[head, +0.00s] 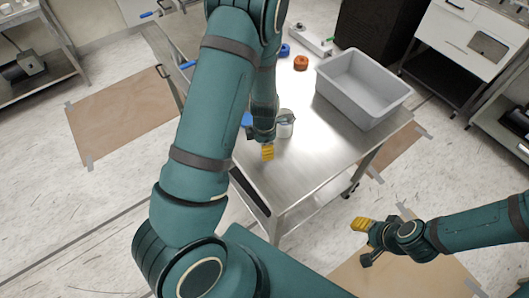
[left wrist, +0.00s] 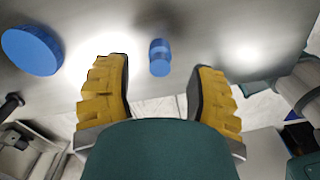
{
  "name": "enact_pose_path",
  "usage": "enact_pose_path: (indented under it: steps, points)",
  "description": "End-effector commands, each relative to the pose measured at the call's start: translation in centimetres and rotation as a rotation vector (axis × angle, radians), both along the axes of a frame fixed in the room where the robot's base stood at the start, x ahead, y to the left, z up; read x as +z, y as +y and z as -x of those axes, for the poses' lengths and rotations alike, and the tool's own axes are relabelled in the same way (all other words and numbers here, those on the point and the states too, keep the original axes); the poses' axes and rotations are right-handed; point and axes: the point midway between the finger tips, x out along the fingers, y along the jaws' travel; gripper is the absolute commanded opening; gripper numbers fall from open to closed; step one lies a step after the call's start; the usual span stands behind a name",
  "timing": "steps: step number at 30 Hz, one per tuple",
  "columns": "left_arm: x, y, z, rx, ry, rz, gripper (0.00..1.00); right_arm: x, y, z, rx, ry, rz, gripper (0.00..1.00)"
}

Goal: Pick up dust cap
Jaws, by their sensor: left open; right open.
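My left gripper (head: 267,152) is open above the near part of the steel table, its yellow fingers pointing down. In the left wrist view, the open left gripper (left wrist: 160,84) shows a gap between its fingers, and a small stepped blue piece (left wrist: 159,57) appears in line with that gap, apart from both fingers. A larger round blue piece (left wrist: 32,50) lies left of the fingers. I cannot tell for sure which blue piece is the dust cap. In the head view, a blue piece (head: 247,119) shows partly behind my left wrist. My right gripper (head: 362,224) is open and empty, off the table at lower right.
A grey bin (head: 362,88) stands on the right of the steel table (head: 297,172). A metallic cylinder (head: 285,124) is beside my left gripper. An orange ring-like part (head: 301,62) and another blue part (head: 285,50) lie farther back. My left arm hides the table's left side.

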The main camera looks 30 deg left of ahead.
Motion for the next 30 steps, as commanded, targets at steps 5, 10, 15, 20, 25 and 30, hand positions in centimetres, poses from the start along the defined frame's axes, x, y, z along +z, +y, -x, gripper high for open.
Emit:
enact_pose_path:
  steps: [5,10,15,20,25,30]
  points:
    - [-2.0,0.0,0.0,0.001,0.001,0.0,0.56,-0.2,0.0,0.0,0.0,0.0,0.0,0.47]
    - [-2.1,0.0,0.0,0.001,0.0,0.0,0.56,-0.2,0.0,0.0,0.0,0.0,0.0,0.47]
    - [-2.1,0.0,0.0,0.001,0.0,0.0,0.41,-0.2,0.0,0.0,0.0,0.0,0.0,0.47]
    - [-2.1,0.0,0.0,0.0,0.0,0.0,0.04,-0.2,0.0,0.0,0.0,0.0,0.0,0.47]
    - [-2.1,0.0,0.0,0.0,0.0,0.0,0.04,-0.2,0.0,0.0,0.0,-0.001,0.0,0.47]
    - [-2.0,0.0,0.0,0.0,0.0,0.0,0.04,-0.2,0.0,0.0,0.0,-0.001,0.0,0.47]
